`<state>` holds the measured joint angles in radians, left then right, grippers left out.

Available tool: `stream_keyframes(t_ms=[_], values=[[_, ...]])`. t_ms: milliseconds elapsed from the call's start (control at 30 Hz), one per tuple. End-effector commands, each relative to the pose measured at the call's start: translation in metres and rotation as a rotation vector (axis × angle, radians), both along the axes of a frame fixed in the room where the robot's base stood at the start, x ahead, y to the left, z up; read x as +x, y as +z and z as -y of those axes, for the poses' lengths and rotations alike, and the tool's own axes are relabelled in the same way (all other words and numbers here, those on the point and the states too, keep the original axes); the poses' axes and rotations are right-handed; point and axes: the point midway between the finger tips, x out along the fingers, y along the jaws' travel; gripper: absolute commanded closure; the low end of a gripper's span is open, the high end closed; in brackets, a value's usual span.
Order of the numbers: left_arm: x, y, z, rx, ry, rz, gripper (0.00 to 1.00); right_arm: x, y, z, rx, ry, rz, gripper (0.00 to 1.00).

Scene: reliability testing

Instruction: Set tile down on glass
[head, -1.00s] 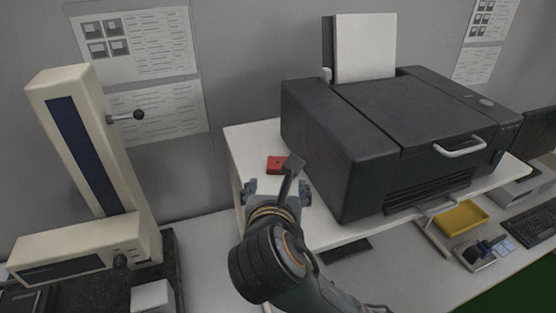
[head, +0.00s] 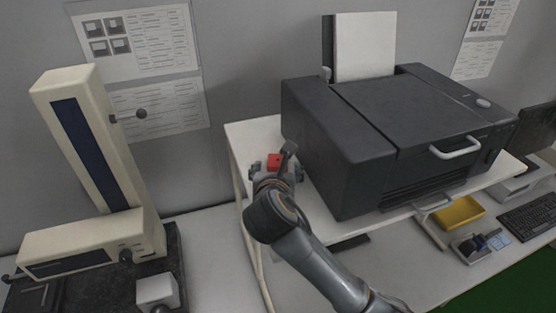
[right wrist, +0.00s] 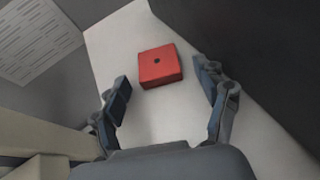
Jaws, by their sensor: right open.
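In the right wrist view the tile (right wrist: 160,66) lies just beyond and between the fingertips of my right gripper (right wrist: 168,88). That gripper (head: 276,170) is open and empty, close to the tile and apart from it. The printer's scanner glass is not visible; its dark lid (head: 425,108) is down. My left gripper is not in view.
The printer (head: 335,160) stands close on the right of my right gripper, with a white handle (head: 455,146) on its front. A cream measuring stand (head: 95,150) is at the left. A yellow tray (head: 459,212) and a keyboard (head: 530,218) are at the right.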

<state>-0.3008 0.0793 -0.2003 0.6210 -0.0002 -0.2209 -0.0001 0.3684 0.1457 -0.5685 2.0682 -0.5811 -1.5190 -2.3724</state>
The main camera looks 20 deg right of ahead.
Motion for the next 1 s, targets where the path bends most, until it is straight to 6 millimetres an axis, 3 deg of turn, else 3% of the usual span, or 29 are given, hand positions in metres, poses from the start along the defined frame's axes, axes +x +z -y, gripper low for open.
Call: stream_keyframes(t_ms=[100, 300, 400, 733, 1000], values=[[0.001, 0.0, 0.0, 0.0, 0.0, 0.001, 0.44, 0.0, 0.0, 0.0, 0.0, 0.0, 0.0, 0.29], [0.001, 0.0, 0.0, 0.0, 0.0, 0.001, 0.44, 0.0, 0.0, 0.0, 0.0, 0.0, 0.0, 0.69], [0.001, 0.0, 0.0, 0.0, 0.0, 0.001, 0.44, 0.0, 0.0, 0.0, 0.0, 0.0, 0.001, 0.85], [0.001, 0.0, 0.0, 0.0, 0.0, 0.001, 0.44, 0.001, 0.002, 0.0, 0.001, 0.0, 0.001, 0.85], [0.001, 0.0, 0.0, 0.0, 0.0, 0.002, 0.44, 0.009, 0.016, 0.002, 0.0, -0.001, 0.002, 0.85]])
